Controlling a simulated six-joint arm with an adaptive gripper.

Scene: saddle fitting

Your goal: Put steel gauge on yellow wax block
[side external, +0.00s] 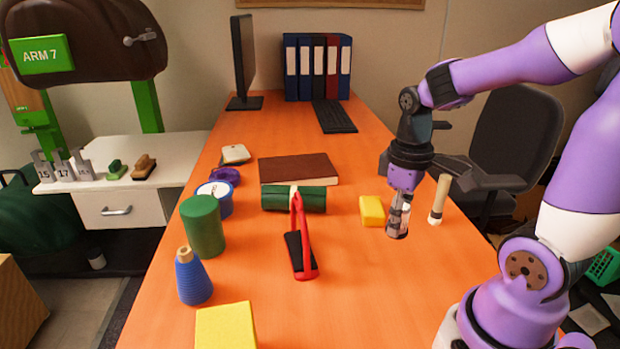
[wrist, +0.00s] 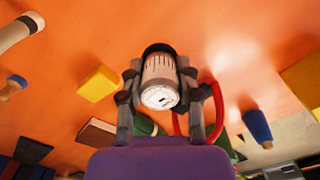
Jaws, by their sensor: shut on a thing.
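My gripper (side external: 398,208) is shut on a silvery cylinder, which I take for the steel gauge (side external: 394,222). In the wrist view the gauge (wrist: 158,78) sits between both fingers (wrist: 160,90), with a ribbed side and a pale end face with dark marks. Whether its low end touches the table is unclear. A small yellow block (side external: 371,211) lies just left of my gripper, apart from it; it also shows in the wrist view (wrist: 97,84). A larger yellow block (side external: 226,326) stands at the near left. Which one is wax cannot be told.
A cream cylinder (side external: 439,199) stands right of my gripper. A green roll (side external: 293,198), a red-handled tool (side external: 303,245) and a brown book (side external: 298,169) lie left of it. A green cylinder (side external: 203,226) and blue cone (side external: 193,277) stand farther left.

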